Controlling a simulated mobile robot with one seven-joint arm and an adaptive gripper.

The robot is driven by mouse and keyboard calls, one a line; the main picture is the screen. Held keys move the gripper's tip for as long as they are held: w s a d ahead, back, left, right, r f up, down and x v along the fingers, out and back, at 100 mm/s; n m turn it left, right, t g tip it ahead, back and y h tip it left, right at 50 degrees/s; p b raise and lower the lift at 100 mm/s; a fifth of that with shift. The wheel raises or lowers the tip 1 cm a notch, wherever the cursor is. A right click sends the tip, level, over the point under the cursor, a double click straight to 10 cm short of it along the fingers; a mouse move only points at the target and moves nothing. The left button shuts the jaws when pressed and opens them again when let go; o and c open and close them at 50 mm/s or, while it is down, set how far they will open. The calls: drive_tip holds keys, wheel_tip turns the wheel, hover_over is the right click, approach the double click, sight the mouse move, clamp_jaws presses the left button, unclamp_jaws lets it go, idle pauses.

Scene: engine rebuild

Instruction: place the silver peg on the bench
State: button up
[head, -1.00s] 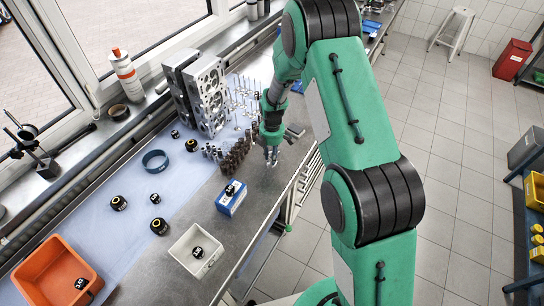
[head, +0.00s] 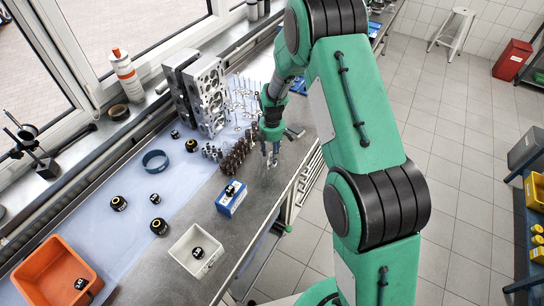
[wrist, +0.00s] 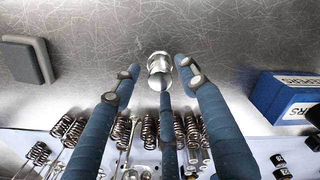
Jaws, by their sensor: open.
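The silver peg (wrist: 159,68) stands on the bare metal of the bench (wrist: 110,35), seen nearly end-on in the wrist view, and it looks upright. My gripper (wrist: 159,76) is open. Its blue fingers are spread on either side of the peg, with another finger in front, and gaps show between the side fingertips and the peg. In the head view my gripper (head: 271,158) points down at the bench near its front edge. The peg is small there, between the fingertips, and hard to make out.
Valve springs (head: 236,158) stand close to the left of my gripper. A blue box (head: 231,198) and a white bin (head: 196,250) are nearer. Cylinder heads (head: 207,92) stand behind. A flat grey block (wrist: 28,60) lies left in the wrist view.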

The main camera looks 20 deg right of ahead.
wheel_tip(320, 180, up, 10)
drive_tip(key=shift+f, duration=0.15)
idle(0.3)
idle(0.5)
drive_tip(key=s+r+m+t, duration=0.1)
drive_tip(key=s+r+m, duration=0.3)
drive_tip(key=r, duration=0.5)
drive_tip(key=s+r+m+t, duration=0.1)
drive_tip(key=s+r, duration=0.5)
drive_tip(key=r, duration=0.2)
drive_tip(key=s+r+m+t, duration=0.1)
drive_tip(key=s+r+m, duration=0.3)
drive_tip(key=r, duration=0.5)
drive_tip(key=s+r+m+t, duration=0.1)
drive_tip(key=s+r+m, duration=0.3)
drive_tip(key=s, duration=0.9)
drive_tip(key=s+r+m+t, duration=0.1)
drive_tip(key=s+r+m, duration=0.4)
drive_tip(key=s, duration=0.8)
drive_tip(key=shift+s+d+t, duration=0.3)
drive_tip(key=shift+s+d, duration=0.05)
drive_tip(key=shift+s, duration=0.05)
